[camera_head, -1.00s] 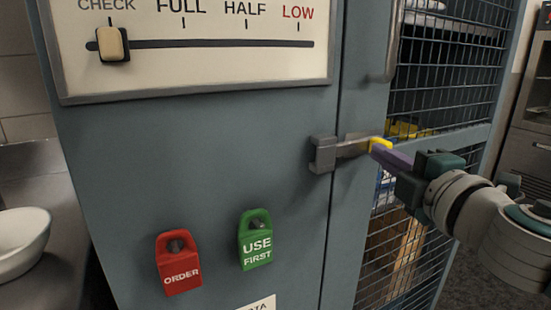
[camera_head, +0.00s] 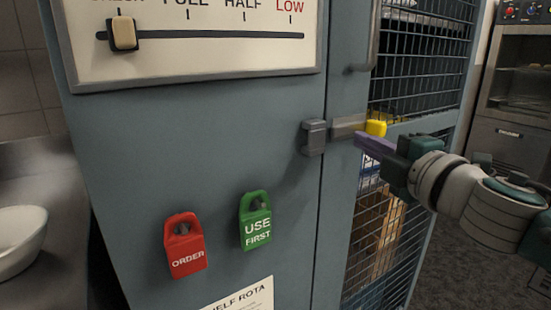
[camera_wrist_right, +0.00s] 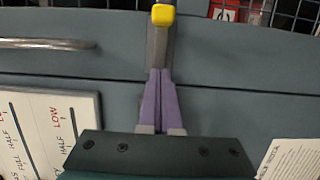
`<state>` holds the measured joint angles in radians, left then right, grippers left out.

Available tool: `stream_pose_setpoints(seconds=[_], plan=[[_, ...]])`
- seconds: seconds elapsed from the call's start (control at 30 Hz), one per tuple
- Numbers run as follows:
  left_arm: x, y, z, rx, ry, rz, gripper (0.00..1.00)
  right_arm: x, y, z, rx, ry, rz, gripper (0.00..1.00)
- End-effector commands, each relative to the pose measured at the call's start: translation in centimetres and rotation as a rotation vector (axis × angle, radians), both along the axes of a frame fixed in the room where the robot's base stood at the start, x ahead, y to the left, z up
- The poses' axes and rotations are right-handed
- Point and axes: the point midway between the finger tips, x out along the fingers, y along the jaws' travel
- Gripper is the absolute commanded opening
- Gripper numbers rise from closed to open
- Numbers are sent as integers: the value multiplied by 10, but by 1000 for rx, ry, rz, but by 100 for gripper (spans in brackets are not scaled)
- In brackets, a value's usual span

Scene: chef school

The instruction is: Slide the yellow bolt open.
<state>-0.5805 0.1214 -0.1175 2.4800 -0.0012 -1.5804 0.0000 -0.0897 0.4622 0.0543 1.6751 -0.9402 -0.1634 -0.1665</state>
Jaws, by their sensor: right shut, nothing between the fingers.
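The bolt's yellow knob (camera_head: 376,127) sits at the right end of a grey bar (camera_head: 348,126) on the cabinet's mesh door. A grey keeper (camera_head: 313,137) stands left of the bar, across the door seam; I cannot tell whether the bar enters it. My right gripper (camera_head: 358,140) is shut and empty, its purple fingers just below the bar and knob. In the right wrist view the purple fingertips (camera_wrist_right: 160,72) lie over the bar, with the yellow knob (camera_wrist_right: 163,15) beyond them. The fingers hide part of the bar there; contact is unclear. My left gripper is not in view.
A grey door handle (camera_head: 372,45) is above the bolt. The slider panel (camera_head: 200,62) is at upper left. A red ORDER tag (camera_head: 185,248) and a green USE FIRST tag (camera_head: 255,222) hang on the cabinet front. An oven (camera_head: 515,100) stands at right.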

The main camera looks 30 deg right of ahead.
Motion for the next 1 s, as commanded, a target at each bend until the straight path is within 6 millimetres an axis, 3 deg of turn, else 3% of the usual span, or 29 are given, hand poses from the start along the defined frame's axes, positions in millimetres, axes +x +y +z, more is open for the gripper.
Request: stream_pose_setpoints(seconds=[0.2, 0.43, 0.63, 1.0], plan=[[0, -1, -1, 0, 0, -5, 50, -44, 7, -2, 2, 4, -1, 0], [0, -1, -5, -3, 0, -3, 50, -77, 13, -2, 1, 3, -1, 0], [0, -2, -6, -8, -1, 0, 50, -87, 14, 0, 0, 1, -1, 0], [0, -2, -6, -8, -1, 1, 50, -87, 14, 0, -1, 1, -1, 0]])
